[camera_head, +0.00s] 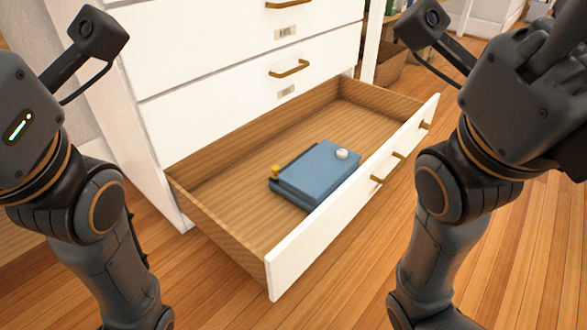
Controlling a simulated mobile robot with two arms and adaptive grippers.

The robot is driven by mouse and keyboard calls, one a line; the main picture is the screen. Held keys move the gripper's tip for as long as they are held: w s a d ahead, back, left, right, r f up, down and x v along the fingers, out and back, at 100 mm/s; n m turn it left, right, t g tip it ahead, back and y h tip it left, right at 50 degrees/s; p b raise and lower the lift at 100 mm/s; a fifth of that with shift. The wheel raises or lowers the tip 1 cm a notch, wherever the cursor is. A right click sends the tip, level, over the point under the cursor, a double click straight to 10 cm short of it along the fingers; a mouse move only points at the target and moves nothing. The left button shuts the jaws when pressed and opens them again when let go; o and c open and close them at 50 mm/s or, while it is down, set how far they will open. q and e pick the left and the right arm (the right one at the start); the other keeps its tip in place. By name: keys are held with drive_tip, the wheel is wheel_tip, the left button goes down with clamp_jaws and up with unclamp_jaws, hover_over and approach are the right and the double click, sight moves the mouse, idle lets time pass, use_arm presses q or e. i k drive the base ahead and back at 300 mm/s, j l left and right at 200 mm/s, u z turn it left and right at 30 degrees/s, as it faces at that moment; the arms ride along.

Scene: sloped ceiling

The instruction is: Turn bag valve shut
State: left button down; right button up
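A flat blue bag (318,174) lies in the open bottom drawer, toward its front wall. A round white knob (341,154), which looks like the valve, stands on its top near the right end. A small brass-yellow piece (275,171) shows at its left end. My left arm rises along the left edge, and its gripper fingers are outside the picture. My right gripper (560,62) is partly in view at the upper right, cut off by the edge, so its opening is unclear. Both arms are apart from the bag.
The wooden drawer (215,215) is pulled out of a white cabinet (190,90), with brass handles on its white front (330,222). Closed drawers are above it. Wooden floor (330,285) is clear in front. The drawer's left part is empty.

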sight(341, 153)
drive_tip(key=i+l+z, duration=0.7)
drive_tip(key=i+z, duration=0.15)
drive_tip(key=i, duration=0.1)
